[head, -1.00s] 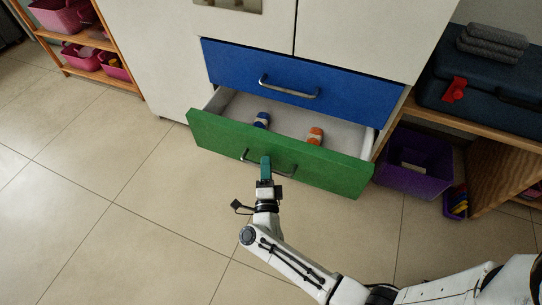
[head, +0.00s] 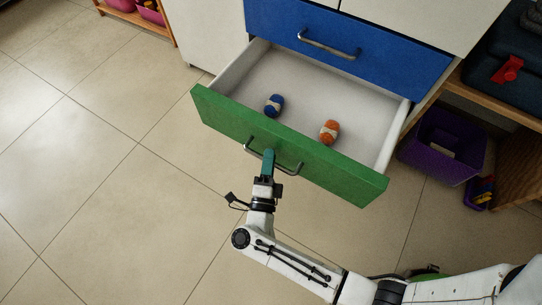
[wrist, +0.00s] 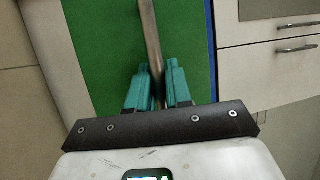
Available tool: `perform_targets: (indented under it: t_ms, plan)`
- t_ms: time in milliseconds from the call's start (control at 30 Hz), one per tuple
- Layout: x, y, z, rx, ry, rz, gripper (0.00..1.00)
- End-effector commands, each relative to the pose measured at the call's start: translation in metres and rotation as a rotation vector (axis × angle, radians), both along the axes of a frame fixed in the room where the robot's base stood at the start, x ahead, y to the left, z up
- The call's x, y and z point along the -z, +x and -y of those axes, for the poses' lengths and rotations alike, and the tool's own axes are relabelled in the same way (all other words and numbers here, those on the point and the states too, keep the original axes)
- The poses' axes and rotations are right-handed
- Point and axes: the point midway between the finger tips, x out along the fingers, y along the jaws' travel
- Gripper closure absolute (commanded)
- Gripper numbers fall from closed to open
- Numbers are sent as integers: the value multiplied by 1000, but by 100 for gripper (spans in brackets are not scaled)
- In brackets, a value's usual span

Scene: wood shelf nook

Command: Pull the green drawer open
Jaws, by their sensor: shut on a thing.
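The green drawer (head: 290,150) stands well open below the blue drawer (head: 350,45), which is shut. A blue yarn-like ball (head: 274,105) and an orange one (head: 329,132) lie inside the green drawer near its front. Its metal bar handle (head: 290,170) is on the green front.
A purple bin (head: 442,145) sits under a wooden shelf at the right, with a small purple box (head: 478,193) beside it. A dark blue case (head: 515,50) rests on that shelf. Tiled floor (head: 90,180) at the left and front is clear.

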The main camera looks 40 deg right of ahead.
Motion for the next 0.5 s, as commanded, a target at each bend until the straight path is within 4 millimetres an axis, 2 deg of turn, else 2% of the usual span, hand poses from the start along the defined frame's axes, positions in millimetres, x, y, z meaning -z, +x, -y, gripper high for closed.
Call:
perform_targets:
  t_ms: [167,200,400,500]
  plan:
    - [2,-1,0,-1,2,-4,100]
    - [2,-1,0,-1,2,-4,79]
    - [1,0,0,-1,1,-2,60]
    - [1,0,0,-1,1,-2,60]
